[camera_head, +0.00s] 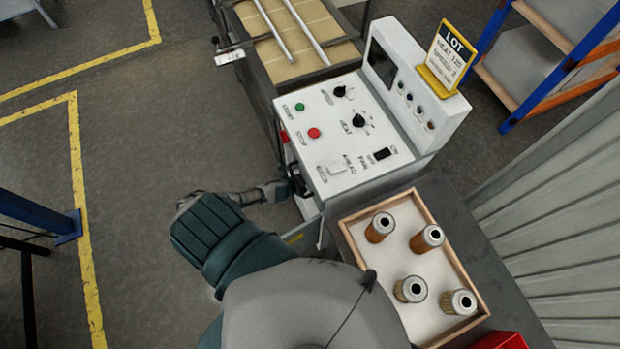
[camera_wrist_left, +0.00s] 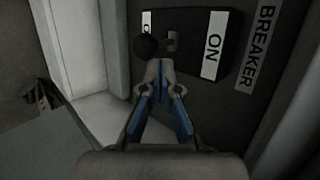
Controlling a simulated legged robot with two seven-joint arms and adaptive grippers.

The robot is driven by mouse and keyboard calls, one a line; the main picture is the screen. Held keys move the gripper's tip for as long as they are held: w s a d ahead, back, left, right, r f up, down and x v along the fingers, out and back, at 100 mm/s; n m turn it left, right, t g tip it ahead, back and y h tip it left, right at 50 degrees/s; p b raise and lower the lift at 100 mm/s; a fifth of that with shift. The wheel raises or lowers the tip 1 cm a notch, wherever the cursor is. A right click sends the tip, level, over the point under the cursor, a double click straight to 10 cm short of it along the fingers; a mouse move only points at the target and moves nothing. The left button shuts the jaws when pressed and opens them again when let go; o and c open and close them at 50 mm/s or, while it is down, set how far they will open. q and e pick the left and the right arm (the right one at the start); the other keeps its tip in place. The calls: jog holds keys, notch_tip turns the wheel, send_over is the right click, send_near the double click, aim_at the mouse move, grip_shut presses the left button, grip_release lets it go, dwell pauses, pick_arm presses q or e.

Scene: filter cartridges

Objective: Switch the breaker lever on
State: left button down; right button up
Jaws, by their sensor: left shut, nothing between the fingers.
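The breaker lever (camera_wrist_left: 150,45), with a dark round knob, shows in the left wrist view on a dark plate (camera_wrist_left: 190,20). Its knob is at the left, beside a white label that it partly covers; only an "O" shows. The white ON label (camera_wrist_left: 214,45) is to the right of the lever. My left gripper (camera_wrist_left: 159,68) is shut and empty, with its tips just below the lever in the picture; I cannot tell whether they touch. In the head view my left gripper (camera_head: 284,190) is at the side of the control box (camera_head: 345,135). My right gripper is not in view.
The BREAKER label (camera_wrist_left: 262,45) is right of the plate. A wooden-rimmed tray (camera_head: 393,258) with several filter cartridges stands beside the control box. A conveyor (camera_head: 290,40) is behind it, with a yellow LOT sign (camera_head: 448,60) at the right.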

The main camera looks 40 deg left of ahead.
pick_arm(q)
jog(key=shift+a, duration=0.1)
jog(key=d+v, duration=0.1)
jog(key=v, duration=1.1)
jog(key=shift+a, duration=0.45)
jog(key=shift+f, duration=0.1)
